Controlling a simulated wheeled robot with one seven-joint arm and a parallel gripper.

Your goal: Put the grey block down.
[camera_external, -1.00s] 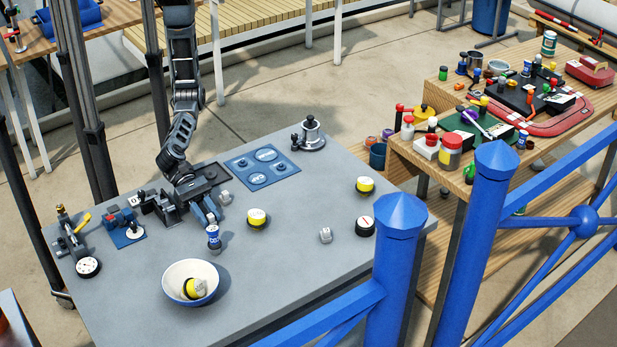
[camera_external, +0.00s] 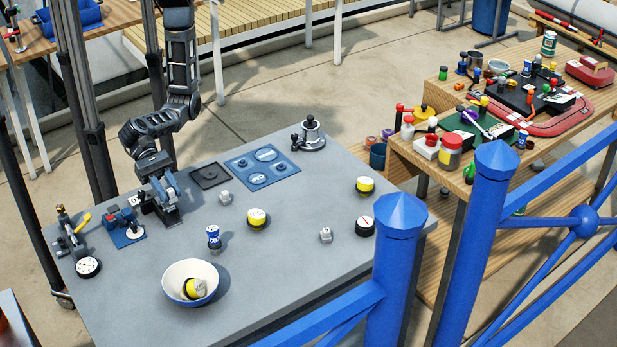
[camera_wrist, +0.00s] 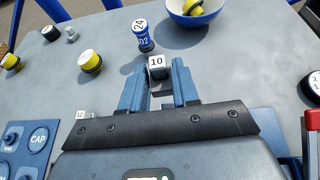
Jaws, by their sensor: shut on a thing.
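My gripper (camera_wrist: 158,82) shows two blue fingers in the wrist view. They are shut on a small grey block (camera_wrist: 157,66) with "10" on its pale top face. In the external view my gripper (camera_external: 172,188) is over the left part of the grey table, beside a dark device (camera_external: 157,207). The held block cannot be made out there. Whether it touches the table is unclear. The nearer one shows "12" in the wrist view (camera_wrist: 83,115).
A blue-white cylinder (camera_external: 213,237) stands near the white bowl (camera_external: 176,270), which holds a yellow piece. Yellow-topped pieces (camera_external: 257,218) stand mid-table. A dark square tray (camera_external: 210,172) and a blue panel (camera_external: 240,166) lie behind. The table (camera_external: 275,300) has free room at front right.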

